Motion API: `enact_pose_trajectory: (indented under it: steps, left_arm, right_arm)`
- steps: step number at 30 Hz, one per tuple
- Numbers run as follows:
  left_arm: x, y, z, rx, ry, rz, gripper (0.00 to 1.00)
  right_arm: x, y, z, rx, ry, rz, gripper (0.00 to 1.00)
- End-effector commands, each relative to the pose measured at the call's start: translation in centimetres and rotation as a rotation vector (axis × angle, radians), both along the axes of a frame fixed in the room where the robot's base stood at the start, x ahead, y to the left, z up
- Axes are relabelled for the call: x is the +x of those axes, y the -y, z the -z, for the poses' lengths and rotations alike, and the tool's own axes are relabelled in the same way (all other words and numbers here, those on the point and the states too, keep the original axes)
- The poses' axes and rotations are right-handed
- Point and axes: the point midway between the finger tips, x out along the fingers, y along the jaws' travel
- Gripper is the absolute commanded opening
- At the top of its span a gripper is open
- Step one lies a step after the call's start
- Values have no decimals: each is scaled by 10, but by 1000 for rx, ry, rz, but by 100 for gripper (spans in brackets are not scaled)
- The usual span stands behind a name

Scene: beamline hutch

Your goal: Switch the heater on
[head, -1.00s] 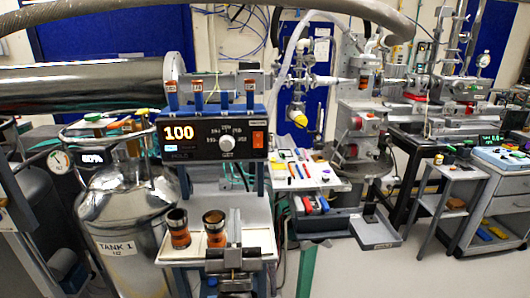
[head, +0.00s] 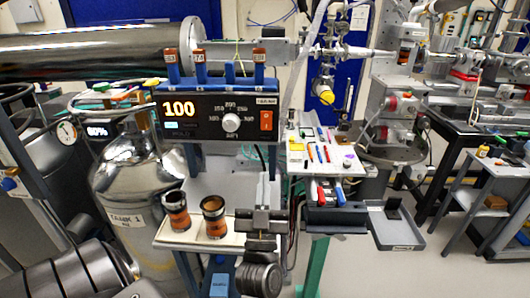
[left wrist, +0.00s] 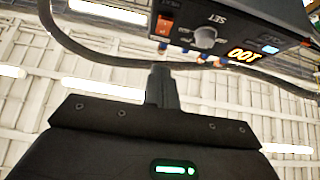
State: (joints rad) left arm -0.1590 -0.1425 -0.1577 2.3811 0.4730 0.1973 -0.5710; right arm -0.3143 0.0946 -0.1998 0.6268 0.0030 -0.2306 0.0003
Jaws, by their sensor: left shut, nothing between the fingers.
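The heater controller (head: 200,128) is a black-fronted box with a lit yellow "100" display, a white round knob (head: 231,121) and an orange rocker switch (head: 266,121) at its right end. The switch's position is too small to tell. My left gripper (head: 263,178) is shut and empty, with its fingers pointing up below the switch and apart from it. In the left wrist view the controller appears upside down, with the switch (left wrist: 164,25), knob (left wrist: 205,38) and display (left wrist: 243,57) beyond the shut fingertips (left wrist: 160,70). My right gripper is out of view.
Two copper-coloured cups (head: 213,217) stand on a white shelf (head: 190,243) left of my gripper. Blue-based holders (head: 200,70) stand on top of the controller. A steel tank (head: 130,185) is at the left. A tool tray (head: 325,160) is at the right.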

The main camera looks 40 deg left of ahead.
Motion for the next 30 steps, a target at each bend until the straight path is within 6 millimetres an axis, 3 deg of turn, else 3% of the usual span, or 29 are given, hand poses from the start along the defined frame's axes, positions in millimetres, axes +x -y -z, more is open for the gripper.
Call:
enact_pose_trajectory:
  steps: [8, 16, 21, 30]
  left_arm:
    - [27, -22, -33, 3, 3, -4, 0]
    - [60, -49, -65, 2, 2, -5, 0]
    - [79, -64, -53, 1, 0, -4, 0]
    - [90, -72, -54, 0, 0, -4, 0]
  right_arm:
    - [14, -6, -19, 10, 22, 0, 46]
    - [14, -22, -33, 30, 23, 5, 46]
    - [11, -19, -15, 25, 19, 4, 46]
    - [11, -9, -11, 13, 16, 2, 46]
